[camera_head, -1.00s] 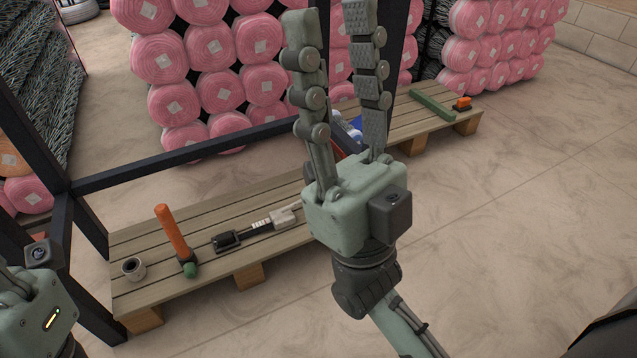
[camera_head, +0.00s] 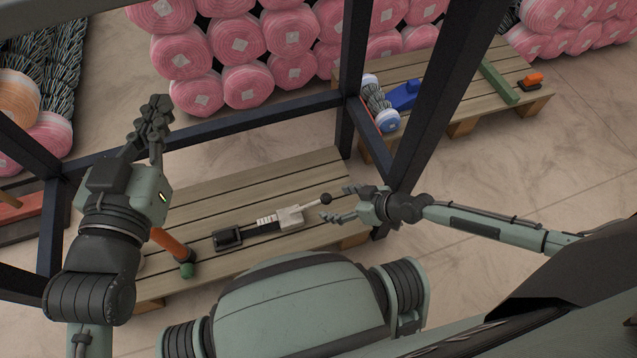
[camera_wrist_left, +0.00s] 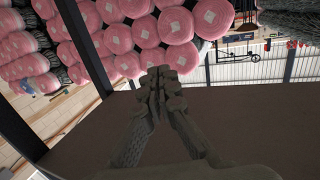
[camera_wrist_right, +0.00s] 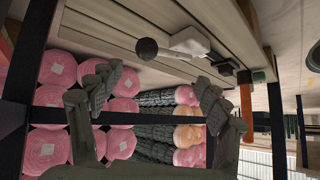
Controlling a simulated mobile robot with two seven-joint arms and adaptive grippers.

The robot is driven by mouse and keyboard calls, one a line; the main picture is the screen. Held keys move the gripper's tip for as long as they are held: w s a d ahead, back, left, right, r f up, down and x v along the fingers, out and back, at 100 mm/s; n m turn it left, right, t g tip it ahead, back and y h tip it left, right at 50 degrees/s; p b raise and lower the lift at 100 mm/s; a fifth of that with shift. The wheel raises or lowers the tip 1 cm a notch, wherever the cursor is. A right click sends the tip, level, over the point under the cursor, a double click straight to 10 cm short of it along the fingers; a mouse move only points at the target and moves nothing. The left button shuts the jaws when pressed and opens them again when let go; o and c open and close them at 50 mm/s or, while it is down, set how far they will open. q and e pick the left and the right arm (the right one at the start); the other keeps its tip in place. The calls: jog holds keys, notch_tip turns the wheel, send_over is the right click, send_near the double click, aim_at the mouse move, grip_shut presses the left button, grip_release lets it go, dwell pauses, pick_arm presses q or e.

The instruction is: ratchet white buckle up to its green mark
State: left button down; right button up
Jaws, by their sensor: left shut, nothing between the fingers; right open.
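The white buckle (camera_head: 290,216) lies on the near wooden pallet (camera_head: 265,178). A thin lever ending in a black knob (camera_head: 326,199) points right from it. A dark strap runs left from the buckle to a black block (camera_head: 228,239). I cannot make out a green mark on it. My right gripper (camera_head: 337,202) is open near the knob, fingers pointing left. In the right wrist view, the knob (camera_wrist_right: 146,50) and white buckle (camera_wrist_right: 190,42) appear beyond the spread fingers; contact is not visible. My left gripper (camera_head: 155,108) is shut and empty, raised over the pallet's far left.
A hammer with an orange handle (camera_head: 168,243) lies left of the black block. Dark frame posts (camera_head: 352,80) and bars surround the pallet. A second pallet (camera_head: 455,95) at the back right holds a blue tool (camera_head: 404,96) and a green bar (camera_head: 499,81). Pink rolls (camera_head: 240,85) stack behind.

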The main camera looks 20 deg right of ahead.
aim_at(324, 203)
jog(key=shift+w+d+f, duration=0.1)
jog(key=shift+d+f, duration=0.3)
jog(key=shift+f, duration=0.35)
jog(key=b+x, duration=0.2)
jog(key=x, duration=0.2)
jog(key=shift+a+f, duration=0.15)
jog(key=shift+a, duration=0.05)
jog(key=shift+b+x, duration=0.35)
jog(key=shift+x, duration=0.65)
jog(key=shift+w+a+f, duration=0.1)
jog(key=shift+w+f, duration=0.1)
pick_arm(q)
notch_tip(324, 203, up, 10)
jog(key=s+d+t+h, duration=0.2)
jog(key=t, duration=0.3)
jog(key=shift+s+r+t+h, duration=0.25)
jog(key=shift+s+t+h, duration=0.1)
jog(key=shift+t+h, duration=0.05)
jog(key=shift+d, duration=0.1)
pick_arm(e)
jog(key=shift+c, duration=0.2)
jog(key=shift+s, duration=0.1)
grip_shut()
